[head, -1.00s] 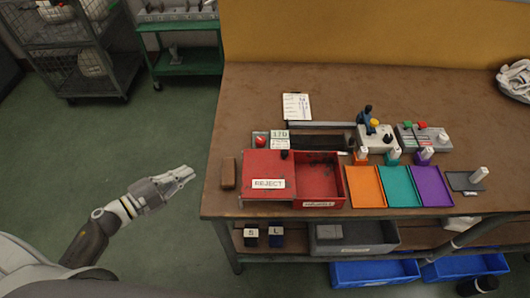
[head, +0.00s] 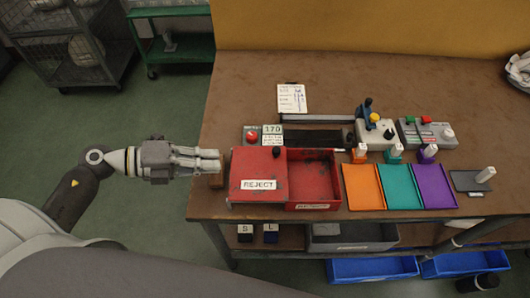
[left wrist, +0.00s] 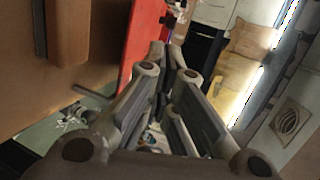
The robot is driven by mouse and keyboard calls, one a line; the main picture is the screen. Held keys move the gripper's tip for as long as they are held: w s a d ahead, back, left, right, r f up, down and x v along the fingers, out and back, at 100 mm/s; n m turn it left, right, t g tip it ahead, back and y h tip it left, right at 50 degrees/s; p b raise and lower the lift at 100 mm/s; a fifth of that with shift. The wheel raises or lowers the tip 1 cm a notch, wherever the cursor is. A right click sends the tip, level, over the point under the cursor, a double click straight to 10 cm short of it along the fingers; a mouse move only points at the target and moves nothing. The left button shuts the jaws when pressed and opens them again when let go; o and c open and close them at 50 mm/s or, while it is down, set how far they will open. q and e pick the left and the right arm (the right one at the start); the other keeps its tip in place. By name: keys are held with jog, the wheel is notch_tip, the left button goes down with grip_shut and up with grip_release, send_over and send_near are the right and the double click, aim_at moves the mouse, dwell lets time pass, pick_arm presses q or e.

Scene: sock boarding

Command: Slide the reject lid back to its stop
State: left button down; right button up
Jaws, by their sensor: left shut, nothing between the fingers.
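The red reject lid (head: 255,172), with a white REJECT label and a black knob (head: 277,152), covers the left part of the red reject box (head: 314,196). The right part of the box is open, showing its dark red inside. My left gripper (head: 220,162) is shut and empty, its fingertips pointing right, close to the lid's left edge. I cannot tell whether they touch it. In the left wrist view, the fingers (left wrist: 172,65) are together beside a red surface. My right gripper is not in view.
A red button and a 170 card (head: 271,135) stand behind the lid. Orange (head: 364,188), teal and purple trays lie to the right. Bare table lies at the back.

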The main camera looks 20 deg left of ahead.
aim_at(262, 164)
pick_arm(q)
jog(key=p+x, duration=0.1)
jog(key=x, duration=0.6)
jog(key=r+p+x, duration=0.1)
jog(key=x, duration=0.2)
jog(key=shift+w+d+p, duration=0.25)
jog(key=shift+d+p, duration=0.05)
jog(key=shift+d, duration=0.25)
jog(key=shift+x, duration=0.75)
jog(key=shift+w+d+r+p, duration=0.1)
jog(key=shift+d+r+p, duration=0.05)
jog(key=shift+d+p, duration=0.25)
jog(key=w+d+p, duration=0.1)
jog(key=d+p, duration=0.1)
jog(key=d, duration=0.2)
jog(key=w+d+p, duration=0.1)
jog(key=d+p, duration=0.1)
jog(key=d, duration=0.2)
jog(key=w+d+p, duration=0.1)
jog(key=d, duration=0.3)
jog(key=shift+w+p, duration=0.15)
jog(key=shift+p, duration=0.25)
jog(key=shift+a+f, duration=0.1)
jog(key=shift+f, duration=0.15)
